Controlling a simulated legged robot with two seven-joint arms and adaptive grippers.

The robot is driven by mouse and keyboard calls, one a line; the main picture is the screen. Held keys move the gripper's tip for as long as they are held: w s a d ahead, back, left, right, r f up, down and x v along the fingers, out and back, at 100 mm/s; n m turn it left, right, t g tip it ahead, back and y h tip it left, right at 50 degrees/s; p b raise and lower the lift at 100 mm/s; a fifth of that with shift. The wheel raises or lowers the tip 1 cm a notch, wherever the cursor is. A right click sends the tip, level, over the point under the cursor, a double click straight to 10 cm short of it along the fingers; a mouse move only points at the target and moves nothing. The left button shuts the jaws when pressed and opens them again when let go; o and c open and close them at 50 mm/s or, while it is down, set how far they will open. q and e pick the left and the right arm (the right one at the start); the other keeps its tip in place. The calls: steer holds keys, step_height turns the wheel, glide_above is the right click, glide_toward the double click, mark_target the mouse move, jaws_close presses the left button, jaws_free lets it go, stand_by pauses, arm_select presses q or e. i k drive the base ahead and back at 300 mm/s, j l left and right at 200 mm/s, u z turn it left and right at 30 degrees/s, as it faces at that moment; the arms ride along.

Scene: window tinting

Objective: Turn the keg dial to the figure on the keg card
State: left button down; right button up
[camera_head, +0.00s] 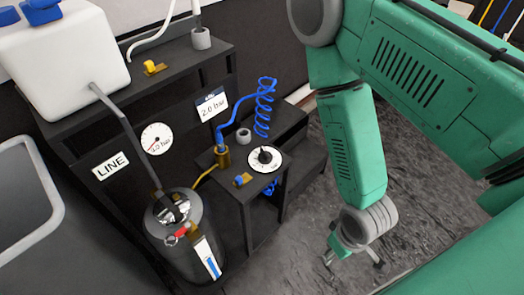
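The keg dial (265,158) is a white round scale with a black knob, on the top of a low dark stand. Its figures and pointer are too small to read. The keg card (211,104) stands upright behind it and reads 2.0 bar, with a small blue heading. My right gripper (353,262) hangs below its green arm, to the right of and lower in the picture than the dial, apart from it. Its fingers are spread, with nothing between them. My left gripper is not in view.
A metal keg (180,240) with a red-handled tap stands left of the stand. A round gauge (156,138) sits by a LINE label (111,165). A coiled blue hose (265,108) rises behind the dial. A white tank (62,62) sits on the upper shelf. Grey floor lies right of the stand.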

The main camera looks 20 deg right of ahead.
mark_target(264, 157)
steer(key=z, duration=0.7)
steer(key=i+l+z, duration=0.15)
steer(key=z, duration=0.25)
steer(key=i+l+z, duration=0.15)
steer(key=l+z, duration=0.3)
steer(key=j, duration=0.1)
